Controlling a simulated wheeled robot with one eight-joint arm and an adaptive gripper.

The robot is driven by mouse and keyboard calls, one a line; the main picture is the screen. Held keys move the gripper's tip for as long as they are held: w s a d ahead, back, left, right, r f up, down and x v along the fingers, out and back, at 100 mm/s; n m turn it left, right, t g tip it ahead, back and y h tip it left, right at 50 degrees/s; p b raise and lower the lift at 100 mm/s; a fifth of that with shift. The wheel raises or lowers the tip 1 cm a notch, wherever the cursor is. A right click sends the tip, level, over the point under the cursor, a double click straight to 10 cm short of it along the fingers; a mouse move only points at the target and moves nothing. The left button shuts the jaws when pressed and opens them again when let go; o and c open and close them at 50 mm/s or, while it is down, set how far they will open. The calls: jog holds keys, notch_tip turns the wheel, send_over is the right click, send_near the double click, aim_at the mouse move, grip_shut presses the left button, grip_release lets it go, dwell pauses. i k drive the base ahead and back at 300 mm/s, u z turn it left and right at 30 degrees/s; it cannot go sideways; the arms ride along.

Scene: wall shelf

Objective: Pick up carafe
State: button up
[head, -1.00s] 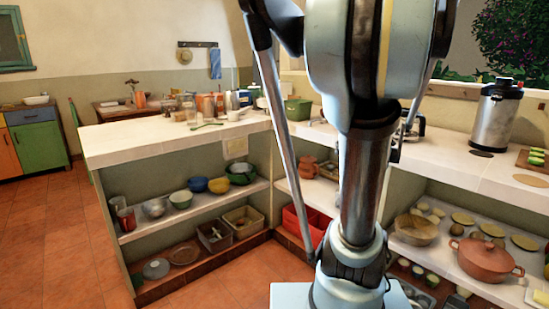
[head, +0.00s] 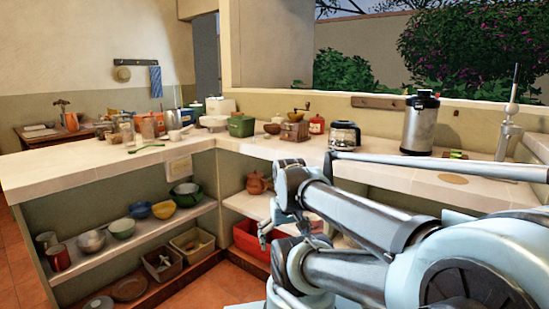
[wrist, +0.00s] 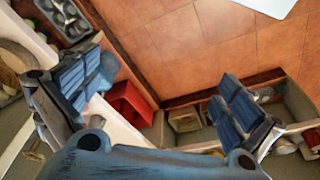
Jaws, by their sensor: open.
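The carafe (head: 344,137), a glass pot with a dark lid and handle, stands upright on the white counter (head: 300,151) near the back in the head view. It is not seen in the wrist view. My gripper (wrist: 158,95) is open, with its two blue-padded fingers wide apart and nothing between them. It points down past the lower shelves toward the tiled floor, well away from the carafe. In the head view my arm fills the lower right, below the counter top and in front of the carafe's side of the counter.
A tall steel dispenser (head: 420,122) stands right of the carafe, and a red canister (head: 316,124) stands to its left. A dark green box (head: 241,126) and jars line the counter further left. A red bin (wrist: 129,103) sits on the bottom shelf. The near counter top is mostly clear.

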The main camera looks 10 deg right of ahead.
aim_at(344, 136)
jog(key=u, duration=1)
jog(key=k, duration=1.5)
jog(key=z, duration=0.95)
jog(key=i, duration=1)
jog(key=u, duration=0.05)
